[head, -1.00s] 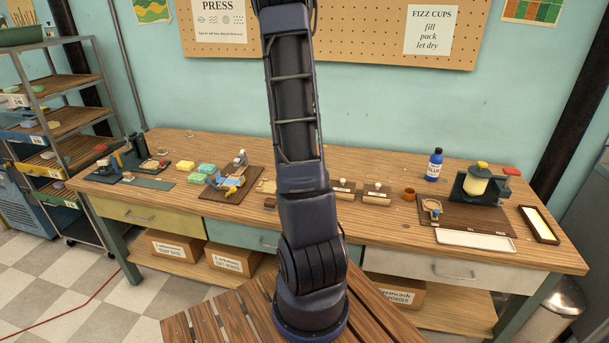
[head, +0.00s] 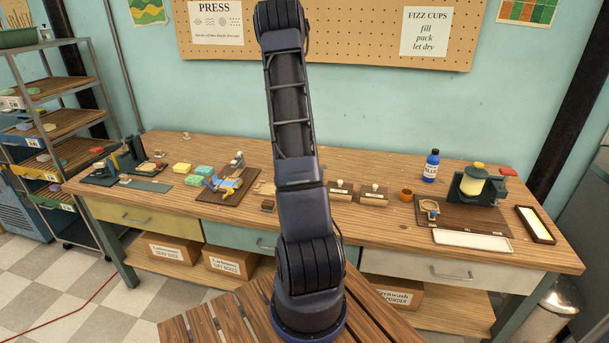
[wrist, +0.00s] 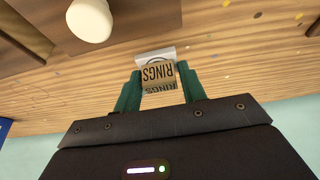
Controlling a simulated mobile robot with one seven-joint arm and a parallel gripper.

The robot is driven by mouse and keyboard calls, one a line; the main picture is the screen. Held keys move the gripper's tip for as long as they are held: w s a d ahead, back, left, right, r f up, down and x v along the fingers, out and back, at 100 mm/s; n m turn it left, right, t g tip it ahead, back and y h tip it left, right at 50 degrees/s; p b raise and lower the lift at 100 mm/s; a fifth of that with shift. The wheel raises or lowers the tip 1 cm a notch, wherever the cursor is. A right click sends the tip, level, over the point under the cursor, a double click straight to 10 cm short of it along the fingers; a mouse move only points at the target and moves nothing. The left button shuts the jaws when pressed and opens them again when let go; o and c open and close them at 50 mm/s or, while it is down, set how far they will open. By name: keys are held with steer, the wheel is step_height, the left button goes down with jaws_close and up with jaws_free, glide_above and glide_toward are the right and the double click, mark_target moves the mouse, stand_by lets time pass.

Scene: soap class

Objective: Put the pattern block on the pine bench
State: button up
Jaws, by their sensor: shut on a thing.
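The pattern block (wrist: 158,74) is a small wooden piece with a pale edge and a face marked RINGS, seen in the wrist view. My gripper (wrist: 160,86) has two green fingers, shut on the block's sides. Bench wood lies beyond the block; whether the block touches it cannot be told. The pine bench is the long wooden workbench (head: 375,222) across the head view, and its top also shows in the wrist view (wrist: 235,70). In the head view my gripper and the block are hidden behind my arm.
Two brown blocks with pale knobs (head: 373,193) stand right of my arm; one pale knob (wrist: 90,20) is close in the wrist view. Coloured soaps (head: 182,168) lie left.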

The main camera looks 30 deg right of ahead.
steer(key=shift+f, duration=1.5)
steer(key=shift+f, duration=0.1)
steer(key=o, duration=1)
steer(key=shift+c, duration=0.2)
